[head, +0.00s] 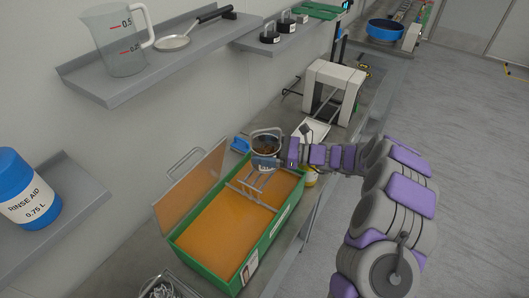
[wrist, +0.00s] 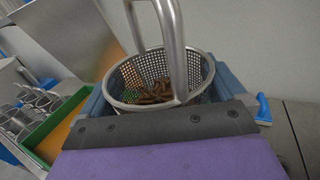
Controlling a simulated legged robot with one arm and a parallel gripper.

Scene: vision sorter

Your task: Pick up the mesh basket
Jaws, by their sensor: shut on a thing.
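The mesh basket (head: 266,143) is a small perforated metal basket with a tall looped handle. Brown pieces lie inside it. In the head view it is upright at the far end of the green tank of orange liquid (head: 222,229). It fills the middle of the wrist view (wrist: 135,98), with the handle rising out of the top of the picture. My gripper (head: 267,162) is shut on the basket, with blue-grey fingers on either side of it. The basket's underside is hidden, so I cannot tell whether it touches anything below.
The tank's raised lid (head: 190,190) stands on its left side. A wire rack (head: 252,195) spans the tank. A blue-handled brush (head: 240,145) lies behind it. A white machine (head: 334,88) stands farther along the bench. Wall shelves (head: 150,72) overhang the left.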

